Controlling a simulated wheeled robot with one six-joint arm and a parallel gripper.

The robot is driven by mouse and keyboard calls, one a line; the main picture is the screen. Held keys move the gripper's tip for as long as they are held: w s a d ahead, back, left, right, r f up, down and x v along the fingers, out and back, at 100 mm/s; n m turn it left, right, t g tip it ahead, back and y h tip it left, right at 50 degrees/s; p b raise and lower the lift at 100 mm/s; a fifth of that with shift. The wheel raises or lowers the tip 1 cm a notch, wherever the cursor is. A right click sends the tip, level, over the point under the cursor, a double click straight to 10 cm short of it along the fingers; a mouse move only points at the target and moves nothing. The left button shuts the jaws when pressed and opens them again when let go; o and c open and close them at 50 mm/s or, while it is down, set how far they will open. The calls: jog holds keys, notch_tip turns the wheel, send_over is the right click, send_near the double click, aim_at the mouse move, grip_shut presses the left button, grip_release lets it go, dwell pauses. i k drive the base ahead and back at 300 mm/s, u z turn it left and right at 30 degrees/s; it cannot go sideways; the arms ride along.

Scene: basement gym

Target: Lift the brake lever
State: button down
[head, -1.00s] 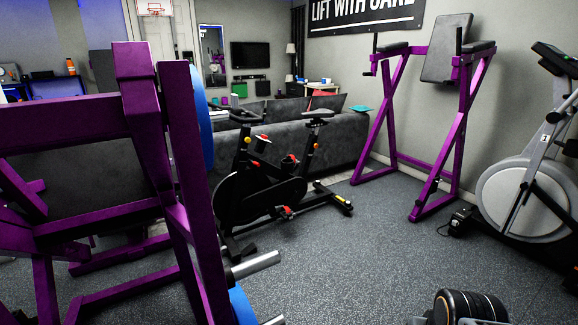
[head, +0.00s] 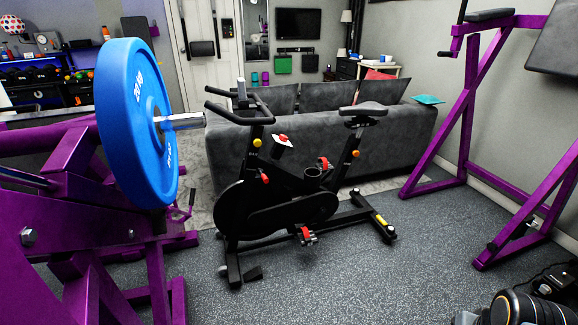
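A black exercise bike (head: 285,200) stands upright on the floor near the middle of the head view. A small red-topped part (head: 283,138) sits on its frame between the handlebar (head: 240,112) and the saddle (head: 363,109). Another red part (head: 323,163) shows lower, near the cup holder. I cannot tell for certain which part is the brake lever. My gripper is not in view, and nothing is seen touching the bike.
A purple weight machine with a blue plate (head: 132,120) fills the left foreground. A grey sofa (head: 400,140) stands close behind the bike. A purple dip stand (head: 460,125) is at the right. A dark ringed object (head: 522,308) shows bottom right. Floor (head: 370,285) before the bike is clear.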

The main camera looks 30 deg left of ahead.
aim_at(264, 177)
jog(key=i, duration=2.8)
jog(key=u, duration=4.15)
